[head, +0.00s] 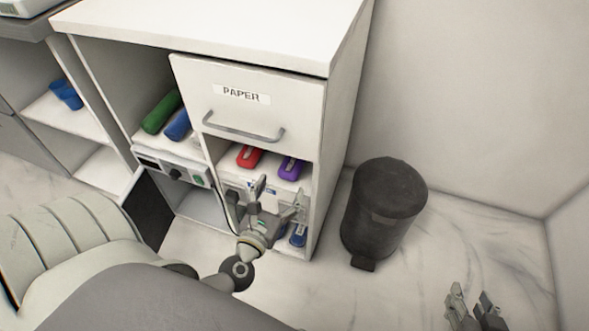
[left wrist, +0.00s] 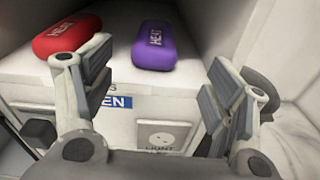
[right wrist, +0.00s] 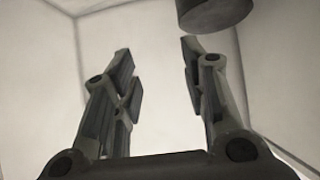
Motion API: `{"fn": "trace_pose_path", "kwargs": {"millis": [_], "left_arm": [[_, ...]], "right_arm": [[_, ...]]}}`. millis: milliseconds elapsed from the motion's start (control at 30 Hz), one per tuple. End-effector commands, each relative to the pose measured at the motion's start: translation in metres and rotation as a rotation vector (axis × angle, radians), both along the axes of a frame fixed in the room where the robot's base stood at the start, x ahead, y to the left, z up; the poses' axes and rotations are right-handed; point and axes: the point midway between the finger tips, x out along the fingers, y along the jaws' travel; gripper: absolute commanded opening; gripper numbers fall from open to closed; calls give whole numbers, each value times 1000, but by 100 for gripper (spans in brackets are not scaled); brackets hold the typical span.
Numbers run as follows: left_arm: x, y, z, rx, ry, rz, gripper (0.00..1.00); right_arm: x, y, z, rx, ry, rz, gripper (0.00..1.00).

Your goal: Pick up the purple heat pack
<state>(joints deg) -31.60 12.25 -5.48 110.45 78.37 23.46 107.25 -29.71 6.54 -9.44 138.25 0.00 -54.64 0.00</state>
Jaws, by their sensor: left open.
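The purple heat pack (head: 291,168) lies on a white shelf surface under the PAPER drawer, right of a red heat pack (head: 249,157). In the left wrist view the purple pack (left wrist: 154,46) lies beyond the fingers, between them and nearer the left one, with its HEAT label showing. The red pack (left wrist: 68,38) is behind the left finger. My left gripper (head: 280,199) is open and empty, just in front of the shelf and apart from the purple pack. My right gripper (head: 472,303) is open and empty over the floor at the lower right; its fingers also show in the right wrist view (right wrist: 157,75).
The cabinet's side wall (head: 336,120) bounds the shelf on the right. A green roll (head: 162,111) and a blue roll (head: 178,126) lie left. A dark bin (head: 384,212) stands right of the cabinet.

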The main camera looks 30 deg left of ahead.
Motion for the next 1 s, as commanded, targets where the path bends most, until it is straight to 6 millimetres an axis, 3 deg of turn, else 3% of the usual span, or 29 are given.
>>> {"fn": "trace_pose_path", "kwargs": {"millis": [167, 400, 567, 1000], "left_arm": [[7, 5, 7, -85, -41, 22, 77], [40, 13, 7, -88, -42, 23, 77], [53, 16, 5, -86, -40, 23, 77], [99, 29, -1, -84, -40, 20, 77]], "right_arm": [[-5, -1, 9, 1, -7, -1, 40], [-16, -6, 0, -17, 70, -7, 40], [-21, -8, -4, -23, 98, -8, 40], [-14, -6, 1, -15, 59, -7, 40]]}}
